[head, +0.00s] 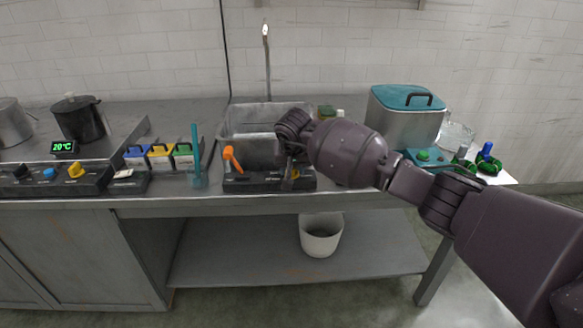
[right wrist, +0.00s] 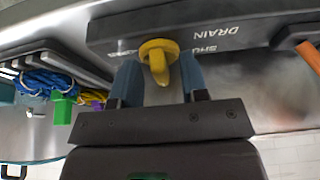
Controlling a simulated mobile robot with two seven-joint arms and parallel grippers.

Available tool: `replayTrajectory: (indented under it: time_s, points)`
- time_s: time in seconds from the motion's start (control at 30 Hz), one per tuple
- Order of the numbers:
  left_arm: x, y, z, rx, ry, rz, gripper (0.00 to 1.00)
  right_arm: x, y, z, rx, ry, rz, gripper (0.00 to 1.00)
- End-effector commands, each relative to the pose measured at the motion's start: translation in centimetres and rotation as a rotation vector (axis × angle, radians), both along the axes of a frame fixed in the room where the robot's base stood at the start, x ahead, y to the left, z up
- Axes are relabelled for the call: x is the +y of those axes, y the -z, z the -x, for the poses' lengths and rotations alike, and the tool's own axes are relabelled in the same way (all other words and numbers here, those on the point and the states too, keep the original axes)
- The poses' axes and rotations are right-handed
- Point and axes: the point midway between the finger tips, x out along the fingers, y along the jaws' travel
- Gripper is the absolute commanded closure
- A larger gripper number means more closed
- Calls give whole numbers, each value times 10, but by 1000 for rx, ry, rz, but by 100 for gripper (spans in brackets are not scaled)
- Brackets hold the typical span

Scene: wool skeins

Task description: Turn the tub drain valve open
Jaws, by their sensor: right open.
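The drain valve's yellow handle (right wrist: 158,60) sits on a dark panel (right wrist: 205,30) lettered DRAIN, with part of another word, "SHU", beside the handle. In the head view the panel (head: 240,185) is at the front of the sink tub (head: 252,151), and a bit of yellow handle (head: 295,173) shows beside my gripper. My right gripper (right wrist: 161,80) is open, its two blue-grey fingers on either side of the handle's stem. Whether they touch it I cannot tell. My left gripper is not in view.
An orange lever (head: 232,159) stands on the panel's left part. A teal upright tool (head: 196,155) and several coloured boxes (head: 160,157) are to the left. A lidded steel pot (head: 405,118) stands right of the tub. A white bucket (head: 320,236) is on the shelf below.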

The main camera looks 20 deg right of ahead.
Motion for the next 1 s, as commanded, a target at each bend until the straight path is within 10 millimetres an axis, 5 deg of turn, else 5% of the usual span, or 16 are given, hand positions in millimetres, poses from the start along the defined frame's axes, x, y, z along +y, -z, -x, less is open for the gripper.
replayTrajectory:
  time_s: [0.27, 0.53, 1.0]
  points:
    - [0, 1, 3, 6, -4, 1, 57, 0, 0, 0, -1, 0, 0, 60]
    - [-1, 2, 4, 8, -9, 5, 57, 0, 0, 0, 0, 0, 0, 100]
    - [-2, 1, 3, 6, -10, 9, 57, -1, 0, -1, 0, 83, 5, 100]
